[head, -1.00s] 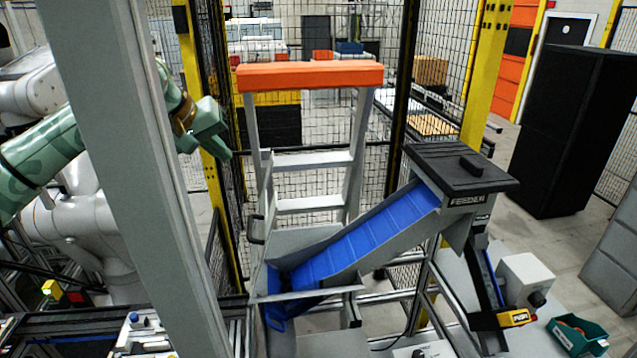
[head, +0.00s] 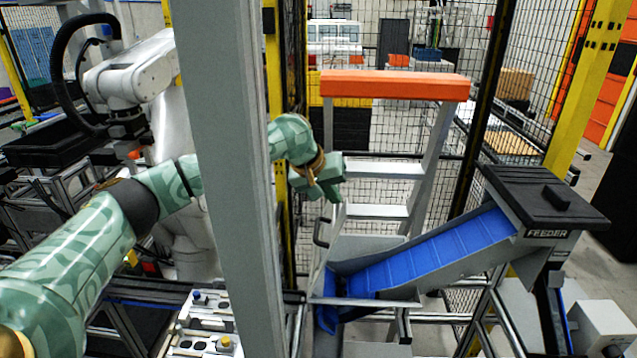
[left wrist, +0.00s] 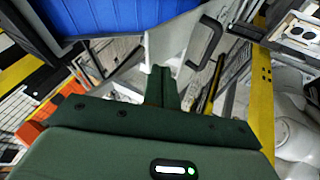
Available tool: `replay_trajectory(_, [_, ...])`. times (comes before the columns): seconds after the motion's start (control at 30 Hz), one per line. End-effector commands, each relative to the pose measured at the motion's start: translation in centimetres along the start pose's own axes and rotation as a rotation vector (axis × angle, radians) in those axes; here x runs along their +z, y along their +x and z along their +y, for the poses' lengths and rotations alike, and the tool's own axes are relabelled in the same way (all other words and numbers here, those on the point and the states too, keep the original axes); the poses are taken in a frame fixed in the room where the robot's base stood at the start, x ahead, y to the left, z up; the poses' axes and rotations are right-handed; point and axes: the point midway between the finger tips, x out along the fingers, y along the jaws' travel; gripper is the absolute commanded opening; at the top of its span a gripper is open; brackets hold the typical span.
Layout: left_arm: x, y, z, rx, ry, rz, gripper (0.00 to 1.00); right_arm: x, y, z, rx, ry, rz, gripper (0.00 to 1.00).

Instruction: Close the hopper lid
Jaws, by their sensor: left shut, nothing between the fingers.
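The feeder hopper (head: 375,248) is a grey bin at the low end of a sloping blue belt (head: 430,248). A grey lid panel (head: 320,262) with a dark bar handle (head: 321,228) stands raised at the bin's left side, so the bin is open. In the left wrist view, the handle (left wrist: 206,42) is up and right of my fingers, with the panel (left wrist: 172,35) beside it. My green left gripper (head: 334,192) is shut and empty, just above the handle and apart from it. Its closed fingers also show in the left wrist view (left wrist: 162,88). My right gripper is out of view.
A grey upright post (head: 232,170) crosses in front of my left arm. Orange-topped steps (head: 395,85) and mesh fencing stand behind the hopper. A black cover (head: 545,197) tops the FEEDER end. A white robot arm (head: 135,75) stands at the left.

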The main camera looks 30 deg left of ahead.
Motion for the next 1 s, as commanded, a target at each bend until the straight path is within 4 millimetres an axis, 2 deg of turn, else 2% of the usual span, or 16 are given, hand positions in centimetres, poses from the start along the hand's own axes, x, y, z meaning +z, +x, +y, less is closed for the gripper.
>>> replay_trajectory(0.47, [0.1, 0.6, 0.7, 0.001, 0.0, 0.0, 0.0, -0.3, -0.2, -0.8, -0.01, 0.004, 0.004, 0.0])
replay_trajectory(0.73, [0.6, 2.9, 3.6, 0.002, 0.0, -0.002, 0.0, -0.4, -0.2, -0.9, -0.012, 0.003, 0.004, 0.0])
replay_trajectory(1.0, [0.5, 3.1, 3.9, 0.0, -0.001, 0.0, 0.0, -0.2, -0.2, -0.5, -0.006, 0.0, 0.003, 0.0])
